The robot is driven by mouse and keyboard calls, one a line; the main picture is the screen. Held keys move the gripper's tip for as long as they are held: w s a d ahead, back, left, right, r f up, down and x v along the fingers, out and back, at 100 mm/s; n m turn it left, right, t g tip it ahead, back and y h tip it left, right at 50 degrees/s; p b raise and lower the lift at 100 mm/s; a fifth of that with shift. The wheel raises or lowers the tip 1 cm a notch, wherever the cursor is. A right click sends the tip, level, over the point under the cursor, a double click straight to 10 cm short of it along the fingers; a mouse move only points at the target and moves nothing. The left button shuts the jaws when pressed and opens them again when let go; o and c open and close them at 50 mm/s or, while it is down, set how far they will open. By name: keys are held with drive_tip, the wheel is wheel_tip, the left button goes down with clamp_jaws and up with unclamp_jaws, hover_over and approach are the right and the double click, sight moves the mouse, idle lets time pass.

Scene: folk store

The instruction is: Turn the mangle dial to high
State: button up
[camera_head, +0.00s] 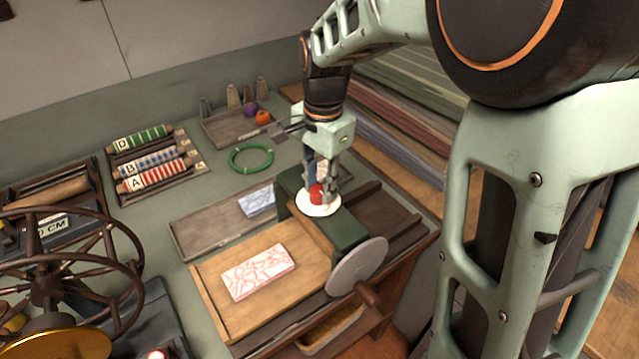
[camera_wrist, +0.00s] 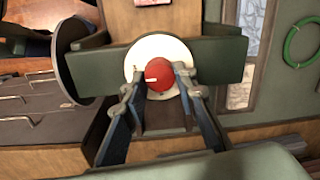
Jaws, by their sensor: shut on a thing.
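The mangle (camera_head: 345,232) is a dark green machine on the workbench, with a grey wheel and crank handle (camera_head: 357,266) at its front right. On its top is a white round dial plate (camera_head: 306,209) with a red knob (camera_head: 317,193) in the middle. My gripper (camera_head: 328,196) points down over the plate and is shut on the red knob. In the wrist view the two fingertips (camera_wrist: 160,82) sit on both sides of the red knob (camera_wrist: 156,74), which bears a short white mark. The white plate (camera_wrist: 135,60) shows around it; I cannot read any setting on it.
A folded pink-patterned cloth (camera_head: 259,272) lies on the wooden board (camera_head: 215,285) left of the mangle. A blue-white cloth (camera_head: 258,201), a green ring (camera_head: 250,170), a rack of lettered rollers (camera_head: 157,174) and a spoked wheel (camera_head: 50,280) lie further left.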

sight(322, 191)
drive_tip(key=o, duration=1.2)
drive_tip(key=shift+c, duration=0.2)
wheel_tip(322, 191, up, 12)
drive_tip(key=shift+s+d, duration=0.2)
